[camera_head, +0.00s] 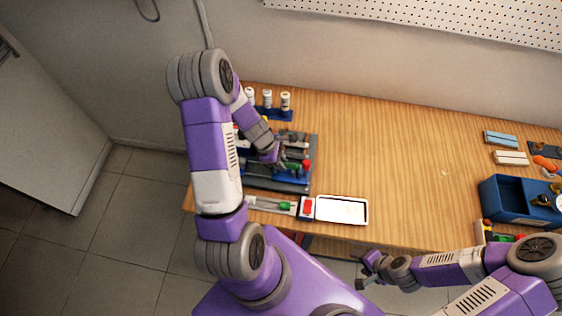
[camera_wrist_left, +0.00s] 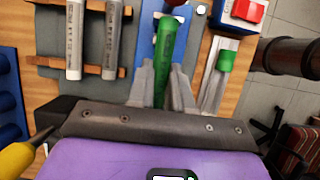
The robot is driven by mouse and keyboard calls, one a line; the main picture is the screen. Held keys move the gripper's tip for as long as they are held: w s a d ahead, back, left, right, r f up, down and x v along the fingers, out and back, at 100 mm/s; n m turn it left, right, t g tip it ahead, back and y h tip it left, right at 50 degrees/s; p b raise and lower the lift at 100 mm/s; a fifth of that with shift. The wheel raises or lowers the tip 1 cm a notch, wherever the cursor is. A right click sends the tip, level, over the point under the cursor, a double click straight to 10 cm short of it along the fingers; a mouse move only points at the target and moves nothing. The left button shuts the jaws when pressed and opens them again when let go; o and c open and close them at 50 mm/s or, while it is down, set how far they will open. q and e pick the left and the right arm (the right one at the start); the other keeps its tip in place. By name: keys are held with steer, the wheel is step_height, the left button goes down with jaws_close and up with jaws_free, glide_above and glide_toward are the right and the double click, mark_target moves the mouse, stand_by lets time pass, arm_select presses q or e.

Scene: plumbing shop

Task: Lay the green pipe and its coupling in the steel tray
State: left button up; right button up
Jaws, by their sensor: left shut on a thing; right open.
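My left gripper (camera_head: 275,157) is over the grey work mat on the bench. In the left wrist view its fingers (camera_wrist_left: 164,84) are shut on the green pipe (camera_wrist_left: 168,42), which points away from the wrist. The pipe's near end is hidden between the fingers. The narrow steel tray (camera_head: 264,203) lies at the bench's front edge; it also shows in the left wrist view (camera_wrist_left: 209,92). A short green piece (camera_head: 286,206), perhaps the coupling, lies in it. It also shows in the wrist view (camera_wrist_left: 226,61). My right gripper (camera_head: 369,271) is open and empty off the bench's front edge.
A box with a red button (camera_head: 307,207) and a white-faced panel (camera_head: 342,210) stand right of the tray. Grey pipes (camera_wrist_left: 112,40) lie on a rack. White bottles (camera_head: 285,101) stand behind. A blue bin (camera_head: 505,207) is at right. The bench middle is clear.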

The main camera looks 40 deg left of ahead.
arm_select(q)
steer(key=shift+r+p, duration=1.45)
steer(key=shift+r, duration=1.65)
